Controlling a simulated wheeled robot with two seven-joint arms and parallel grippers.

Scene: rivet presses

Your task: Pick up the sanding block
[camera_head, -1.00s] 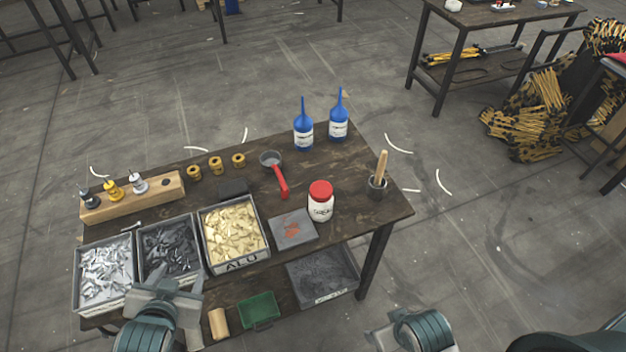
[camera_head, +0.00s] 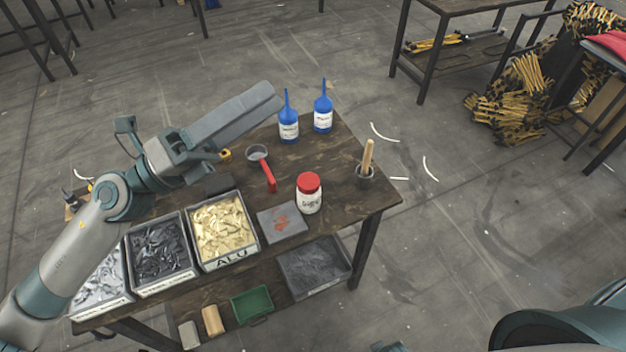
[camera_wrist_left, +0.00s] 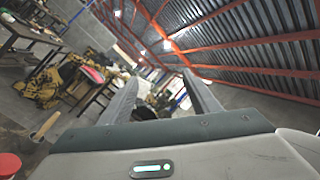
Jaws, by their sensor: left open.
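A small dark block (camera_head: 217,184) lies on the table behind the bin marked ALU; it may be the sanding block, but I cannot tell for sure. My left gripper (camera_head: 268,98) is raised above the back of the table, its fingers pointing up and right in the head view. It is open and empty, apart from the dark block. In the left wrist view the two fingers (camera_wrist_left: 163,95) stand apart with nothing between them. My right gripper does not show.
The table (camera_head: 340,165) holds blue bottles (camera_head: 288,125), a red-lidded jar (camera_head: 309,194), a red-handled cup (camera_head: 268,176), a grey pad (camera_head: 282,222) and a pot with a wooden handle (camera_head: 366,168). Several parts bins (camera_head: 250,252) line the front. A tan block (camera_head: 212,320) lies on the lower shelf.

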